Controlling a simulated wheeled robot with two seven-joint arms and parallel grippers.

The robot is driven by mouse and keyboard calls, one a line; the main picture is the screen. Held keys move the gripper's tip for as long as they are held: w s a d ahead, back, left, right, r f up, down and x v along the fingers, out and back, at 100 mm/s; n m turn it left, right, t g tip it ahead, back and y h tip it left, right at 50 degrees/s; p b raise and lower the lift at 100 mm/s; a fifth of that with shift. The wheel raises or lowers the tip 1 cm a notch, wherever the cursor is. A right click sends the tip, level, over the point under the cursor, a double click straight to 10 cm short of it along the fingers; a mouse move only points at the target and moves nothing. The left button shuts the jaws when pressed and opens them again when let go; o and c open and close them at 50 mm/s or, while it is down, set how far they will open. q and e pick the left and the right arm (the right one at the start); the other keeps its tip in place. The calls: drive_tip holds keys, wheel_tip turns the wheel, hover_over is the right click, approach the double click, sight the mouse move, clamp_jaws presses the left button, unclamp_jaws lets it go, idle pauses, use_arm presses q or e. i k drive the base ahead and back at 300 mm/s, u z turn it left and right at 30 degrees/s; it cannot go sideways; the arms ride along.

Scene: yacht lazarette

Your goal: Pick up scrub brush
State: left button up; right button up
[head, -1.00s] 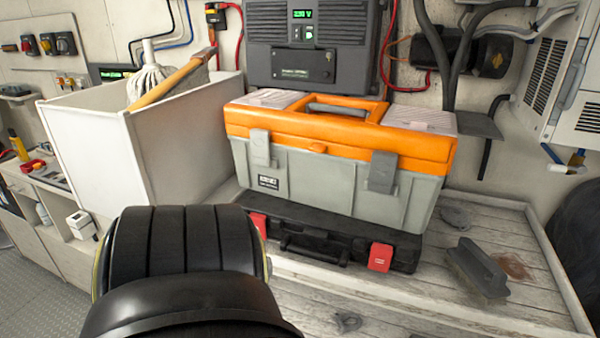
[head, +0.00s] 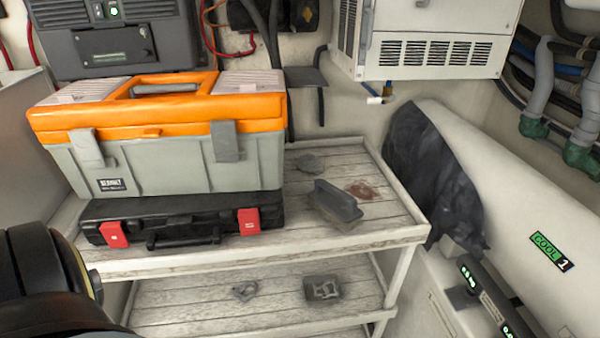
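The scrub brush (head: 336,201) looks like a dark grey block with a raised handle. It lies on the top shelf of the whitish wooden rack (head: 330,243), right of the toolboxes and near a reddish-brown stain. Nothing touches it. A black rounded part of my own arm fills the lower left of the head view. Neither of my grippers shows in this view.
An orange and grey toolbox (head: 165,135) stands on a black case with red latches (head: 180,222), left of the brush. A flat round item (head: 308,163) lies behind it. The lower shelf (head: 200,300) holds small metal pieces.

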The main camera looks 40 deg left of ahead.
sight(343, 206)
drive_tip(key=z, duration=0.55)
drive_tip(key=i, duration=0.15)
drive_tip(key=u, duration=2.15)
